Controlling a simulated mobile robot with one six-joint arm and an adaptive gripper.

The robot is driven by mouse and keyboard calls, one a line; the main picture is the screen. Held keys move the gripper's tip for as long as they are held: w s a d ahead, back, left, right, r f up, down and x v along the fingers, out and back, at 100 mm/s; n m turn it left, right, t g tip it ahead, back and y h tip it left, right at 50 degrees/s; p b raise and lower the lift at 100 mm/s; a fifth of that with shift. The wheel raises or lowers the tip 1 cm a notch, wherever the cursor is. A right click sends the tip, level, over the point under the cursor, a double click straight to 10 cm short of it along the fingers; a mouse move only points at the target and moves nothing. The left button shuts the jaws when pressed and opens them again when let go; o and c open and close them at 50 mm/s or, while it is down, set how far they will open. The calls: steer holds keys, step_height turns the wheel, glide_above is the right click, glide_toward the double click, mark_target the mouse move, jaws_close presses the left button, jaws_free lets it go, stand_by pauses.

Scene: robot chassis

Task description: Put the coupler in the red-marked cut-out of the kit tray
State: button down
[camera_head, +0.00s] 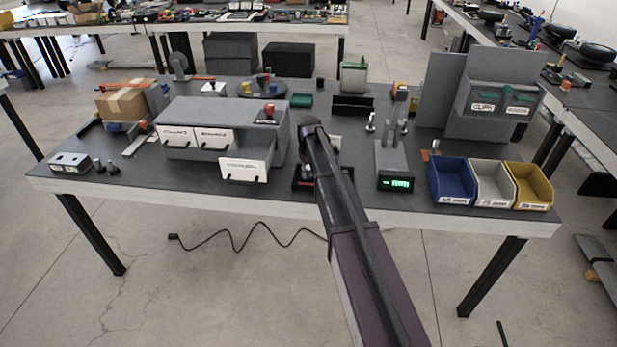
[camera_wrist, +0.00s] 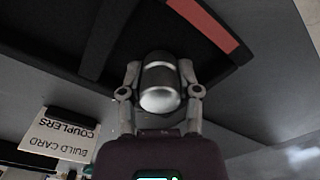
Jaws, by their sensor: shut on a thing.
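My gripper (camera_wrist: 160,72) is shut on the coupler (camera_wrist: 160,100), a short metallic grey cylinder with a bright end face, its two fingers on opposite sides. The black kit tray (camera_wrist: 100,42) lies beyond it in the wrist view, with dark recesses. A red strip (camera_wrist: 206,22) marks the tray at upper right, beside the dark cut-out behind the coupler. The coupler covers part of that cut-out, and I cannot tell the gap between them. In the head view the tray (camera_head: 301,184) is mostly hidden by my arm; the gripper and coupler are not clear there.
A card (camera_wrist: 60,137) reading "build card" and "couplers" lies left in the wrist view. In the head view, a grey drawer unit (camera_head: 180,112) stands left of my arm. A scale with a green display (camera_head: 394,184) and blue, white and yellow bins (camera_head: 452,181) stand right.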

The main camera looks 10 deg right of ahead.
steer(key=shift+f, duration=0.1)
stand_by(0.3)
steer(key=shift+f, duration=0.15)
steer(key=shift+c, duration=1.5)
jaws_free()
step_height(320, 180, up, 12)
steer(key=p, duration=1.2)
steer(key=shift+r, duration=0.2)
steer(key=s+m, duration=0.4)
steer(key=s, duration=2.5)
steer(key=shift+s+a, duration=0.15)
